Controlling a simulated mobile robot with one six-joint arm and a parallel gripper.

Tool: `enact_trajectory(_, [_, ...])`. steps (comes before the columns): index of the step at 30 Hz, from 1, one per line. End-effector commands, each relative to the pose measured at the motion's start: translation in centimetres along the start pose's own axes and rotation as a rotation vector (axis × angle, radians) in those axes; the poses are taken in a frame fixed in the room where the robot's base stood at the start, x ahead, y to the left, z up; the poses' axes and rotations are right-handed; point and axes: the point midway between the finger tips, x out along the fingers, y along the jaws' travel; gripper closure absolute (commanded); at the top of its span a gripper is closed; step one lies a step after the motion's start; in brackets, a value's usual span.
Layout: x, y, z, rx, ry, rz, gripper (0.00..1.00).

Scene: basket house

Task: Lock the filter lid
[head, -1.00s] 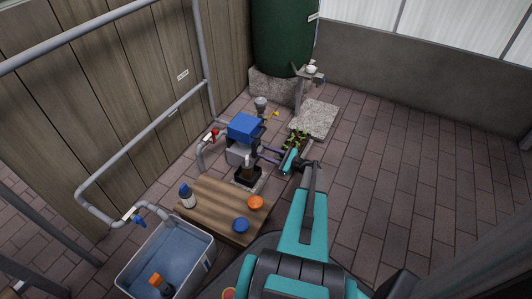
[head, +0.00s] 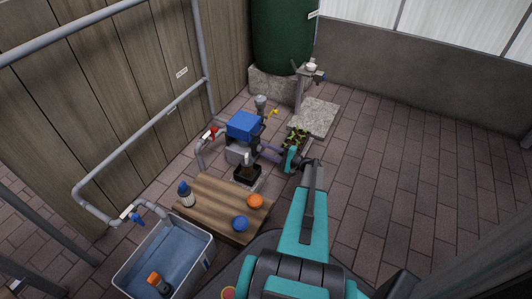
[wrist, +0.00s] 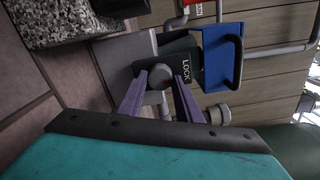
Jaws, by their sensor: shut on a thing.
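The filter is a grey box (head: 238,151) with a blue lid (head: 244,125) on top, standing behind the wooden table. The blue lid also shows in the wrist view (wrist: 222,58), where the picture is turned on its side. Beside it is a dark panel (wrist: 182,50) marked LOCK, with a round grey knob (wrist: 160,76) in front. My gripper (wrist: 160,84) has its purple fingers on both sides of this knob and is shut on it. In the head view my gripper (head: 262,150) reaches the filter's right side. The knob's contact faces are partly hidden.
A low wooden table (head: 215,207) holds a blue-capped bottle (head: 186,195), an orange ball (head: 255,201) and a blue ball (head: 240,224). A water tub (head: 207,262) stands in front. Pipes (head: 140,155) run along the left wall. Paving at right is clear.

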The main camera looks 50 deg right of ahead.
Motion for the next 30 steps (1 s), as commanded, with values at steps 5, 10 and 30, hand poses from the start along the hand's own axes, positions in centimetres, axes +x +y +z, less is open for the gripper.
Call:
enact_trajectory(5, [-0.06,0.24,0.03,-0.148,-0.001,0.001,0.91])
enact_trajectory(10, [-0.05,0.15,0.03,-0.255,-0.001,0.001,0.91])
enact_trajectory(30, [-0.11,-0.05,0.01,-0.352,0.001,0.000,0.91])
